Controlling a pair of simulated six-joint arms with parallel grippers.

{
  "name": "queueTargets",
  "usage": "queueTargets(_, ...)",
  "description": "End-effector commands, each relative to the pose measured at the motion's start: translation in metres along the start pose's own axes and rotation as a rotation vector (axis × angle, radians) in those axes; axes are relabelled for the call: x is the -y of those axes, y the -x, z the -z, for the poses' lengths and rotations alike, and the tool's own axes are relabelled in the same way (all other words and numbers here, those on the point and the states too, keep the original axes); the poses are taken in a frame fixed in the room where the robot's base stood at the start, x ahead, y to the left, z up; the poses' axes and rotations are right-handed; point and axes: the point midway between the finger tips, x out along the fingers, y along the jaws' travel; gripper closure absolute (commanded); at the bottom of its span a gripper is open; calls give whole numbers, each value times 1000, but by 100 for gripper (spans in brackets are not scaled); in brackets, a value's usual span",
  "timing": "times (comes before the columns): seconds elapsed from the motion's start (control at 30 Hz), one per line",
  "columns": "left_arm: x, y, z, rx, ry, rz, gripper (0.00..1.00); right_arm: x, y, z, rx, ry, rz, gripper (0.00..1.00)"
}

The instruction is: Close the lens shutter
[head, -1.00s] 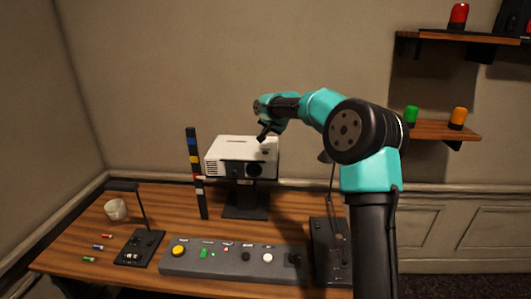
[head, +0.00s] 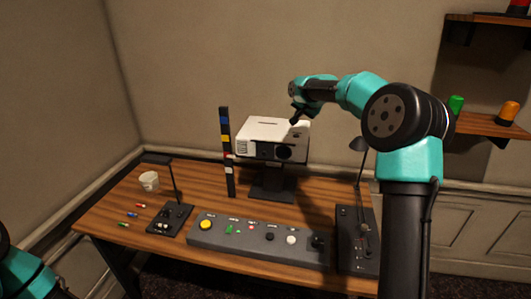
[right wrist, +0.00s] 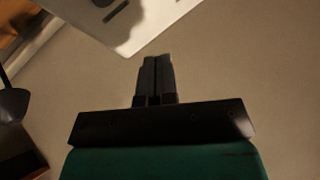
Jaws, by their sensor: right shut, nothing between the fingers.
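A white projector (head: 272,138) stands on a black stand at the back of the desk. Its dark round lens (head: 284,152) is on the right of its front face; whether a shutter covers it is too small to tell. My right gripper (head: 296,120) is by the projector's upper right edge, above the lens. In the right wrist view its two fingers (right wrist: 155,62) are together and empty, with the projector's white casing (right wrist: 140,22) beyond them. My left arm shows only as a teal part at the lower left; its gripper is out of frame.
A grey control panel (head: 258,243) with buttons lies along the desk front. A striped post (head: 227,150) stands left of the projector. Desk lamps stand at left (head: 172,182) and right (head: 361,160). Shelves are at right.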

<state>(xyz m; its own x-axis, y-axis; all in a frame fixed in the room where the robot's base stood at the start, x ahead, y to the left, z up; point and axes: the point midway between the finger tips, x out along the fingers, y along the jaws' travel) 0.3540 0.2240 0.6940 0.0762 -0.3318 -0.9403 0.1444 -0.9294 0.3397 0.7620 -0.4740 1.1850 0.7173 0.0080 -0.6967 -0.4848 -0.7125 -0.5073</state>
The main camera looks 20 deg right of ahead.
Motion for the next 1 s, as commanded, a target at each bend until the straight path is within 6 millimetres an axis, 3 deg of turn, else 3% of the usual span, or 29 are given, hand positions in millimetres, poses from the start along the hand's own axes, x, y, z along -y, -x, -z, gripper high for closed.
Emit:
queueTargets(0.13, 0, 0, 0, 0, 0, 0, 57, 5, -2, -5, 13, 12, -7, 100)
queueTargets(0.27, 0, 0, 0, 0, 0, 0, 57, 25, -9, -26, 75, 71, -51, 100)
queueTargets(0.47, 0, 0, 0, 0, 0, 0, 57, 80, -17, -91, 228, 268, -228, 100)
queueTargets(0.6, 0, 0, 0, 0, 0, 0, 57, 118, -9, -134, 294, 422, -399, 100)
queueTargets(0.7, 0, 0, 0, 0, 0, 0, 57, 139, 0, -156, 308, 502, -506, 100)
queueTargets(0.83, 0, 0, 0, 0, 0, 0, 57, 154, 9, -170, 308, 556, -588, 100)
queueTargets(1.0, 0, 0, 0, 0, 0, 0, 57, 156, 12, -171, 306, 566, -609, 100)
